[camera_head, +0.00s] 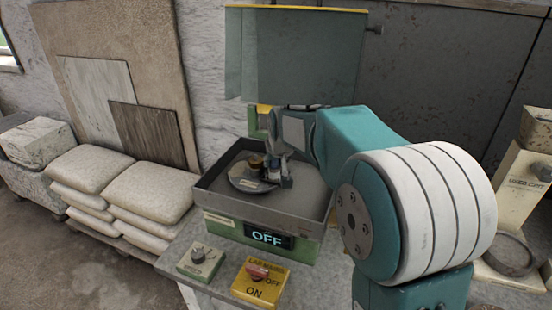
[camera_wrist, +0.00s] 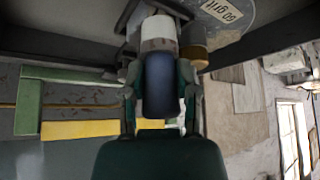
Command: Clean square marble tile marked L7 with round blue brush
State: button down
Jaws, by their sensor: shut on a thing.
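My gripper (camera_head: 279,172) is low inside the grey basin in the head view. In the wrist view my gripper (camera_wrist: 159,75) has its fingers on both sides of a dark blue rounded body with a pale end, which looks like the round blue brush (camera_wrist: 160,88). The gripper is shut on it. The pale end is close to a grey disc (camera_wrist: 232,14) marked "50 grit"; whether they touch I cannot tell. In the head view the brush is too small to make out. No tile marked L7 can be made out in either view.
The basin (camera_head: 314,207) has raised walls and a green base with a display (camera_head: 267,237) reading OFF. In it lies a dark disc (camera_head: 243,180) with a brass-coloured knob (camera_head: 256,163). A yellow switch box (camera_head: 260,283) and a grey dial box (camera_head: 199,262) stand in front. Sacks (camera_head: 145,193) lie left.

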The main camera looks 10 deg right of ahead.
jog(key=shift+w+d, duration=0.65)
jog(key=shift+w, duration=0.25)
jog(key=shift+s+a, duration=0.7)
jog(key=shift+s, duration=0.3)
jog(key=shift+w+d+r, duration=0.35)
jog(key=shift+w+r, duration=0.15)
jog(key=shift+r, duration=0.2)
